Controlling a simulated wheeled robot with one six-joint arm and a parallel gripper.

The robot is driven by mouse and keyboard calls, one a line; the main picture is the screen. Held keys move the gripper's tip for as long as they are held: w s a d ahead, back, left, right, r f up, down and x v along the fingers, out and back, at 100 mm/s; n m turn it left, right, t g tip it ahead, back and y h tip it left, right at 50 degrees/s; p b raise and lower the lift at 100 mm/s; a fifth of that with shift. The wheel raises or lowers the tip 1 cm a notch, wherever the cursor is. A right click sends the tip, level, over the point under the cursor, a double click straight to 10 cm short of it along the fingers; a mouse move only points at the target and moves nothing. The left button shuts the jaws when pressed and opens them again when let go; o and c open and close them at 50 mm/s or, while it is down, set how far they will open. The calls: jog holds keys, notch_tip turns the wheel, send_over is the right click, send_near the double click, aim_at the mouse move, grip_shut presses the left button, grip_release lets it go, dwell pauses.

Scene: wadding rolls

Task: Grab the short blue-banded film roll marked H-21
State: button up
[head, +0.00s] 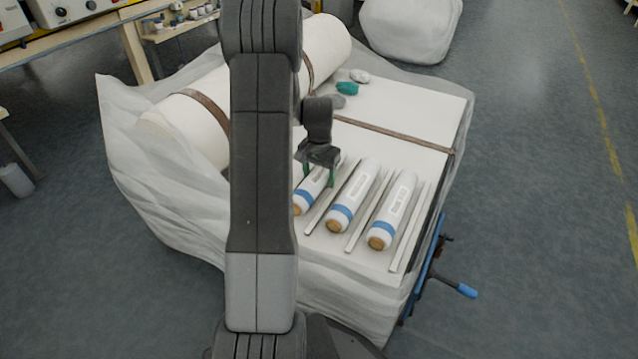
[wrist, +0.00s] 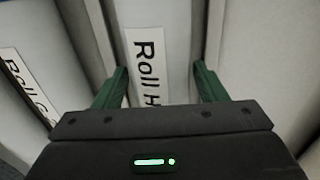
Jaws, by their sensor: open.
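Three short white rolls with blue bands and brown ends lie side by side on the white-covered surface. My open gripper (head: 319,182) is over the left visible roll (head: 303,200), one green finger on each side of it. In the wrist view my gripper (wrist: 160,72) has its fingers apart around a white roll (wrist: 180,60) with a label reading "Roll H"; my gripper body hides the rest of that label. The middle roll (head: 355,194) and right roll (head: 394,210) have labels too small to read. I cannot tell whether the fingers touch the roll.
Thin pale strips (head: 368,215) lie between the rolls. In the wrist view a neighbouring roll's label (wrist: 27,85) begins "Roll", its last letter unclear. A large strapped white roll (head: 185,125) lies behind my arm. Teal and pale lumps (head: 347,88) lie farther back. A blue-handled lever (head: 465,290) sticks out right.

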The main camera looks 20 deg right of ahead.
jog(key=shift+f, duration=0.5)
jog(key=shift+r, duration=0.1)
jog(key=c, duration=1.1)
